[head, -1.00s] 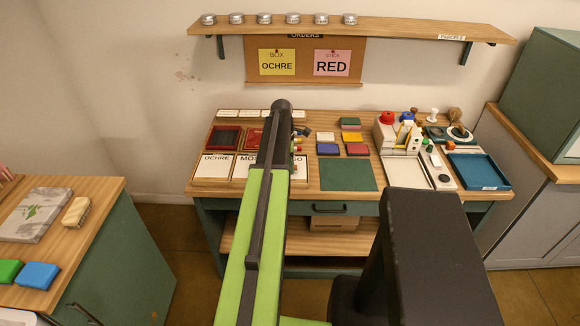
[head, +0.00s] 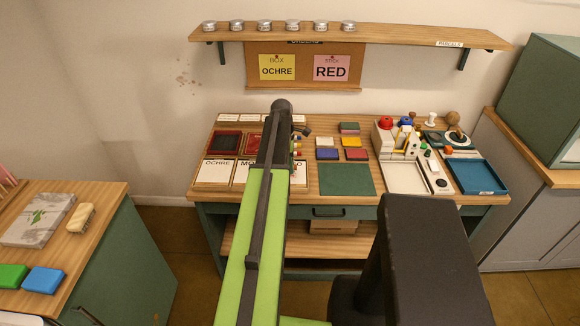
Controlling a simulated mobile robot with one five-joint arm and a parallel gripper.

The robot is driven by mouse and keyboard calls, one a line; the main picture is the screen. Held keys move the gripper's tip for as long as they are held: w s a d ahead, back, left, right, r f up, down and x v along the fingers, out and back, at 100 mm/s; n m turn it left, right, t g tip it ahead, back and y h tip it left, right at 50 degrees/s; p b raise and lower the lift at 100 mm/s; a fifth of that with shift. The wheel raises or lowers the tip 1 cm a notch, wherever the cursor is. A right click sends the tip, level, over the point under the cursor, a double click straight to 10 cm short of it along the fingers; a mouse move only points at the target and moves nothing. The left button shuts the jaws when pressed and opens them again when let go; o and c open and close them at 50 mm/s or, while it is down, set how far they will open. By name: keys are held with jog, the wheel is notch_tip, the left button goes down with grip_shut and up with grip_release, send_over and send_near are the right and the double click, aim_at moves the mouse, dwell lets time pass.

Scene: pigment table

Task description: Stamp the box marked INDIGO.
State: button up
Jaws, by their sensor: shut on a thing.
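Three pale lettered boxes lie in a row at the front left of the table. The left one reads OCHRE (head: 215,172), and the middle one (head: 241,174) shows only its first letters. The right box (head: 299,176) is mostly behind my arm; only a sliver of its right end and lettering shows, so INDIGO cannot be read in full. A dark part of my gripper (head: 304,131) shows just right of my arm's end, above the back of the table. Its fingertips and what they hold are hidden. I cannot tell its height over the boxes.
Red pads (head: 227,141) lie behind the boxes. Coloured pads (head: 328,154) and a green mat (head: 347,180) lie right of my arm. A white stand (head: 394,140), a blue tray (head: 478,177) and knobbed tools fill the right. A shelf (head: 400,33) hangs above.

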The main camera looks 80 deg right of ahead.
jog(key=shift+r+p, duration=1.8)
jog(key=shift+r, duration=0.35)
jog(key=shift+f, duration=0.1)
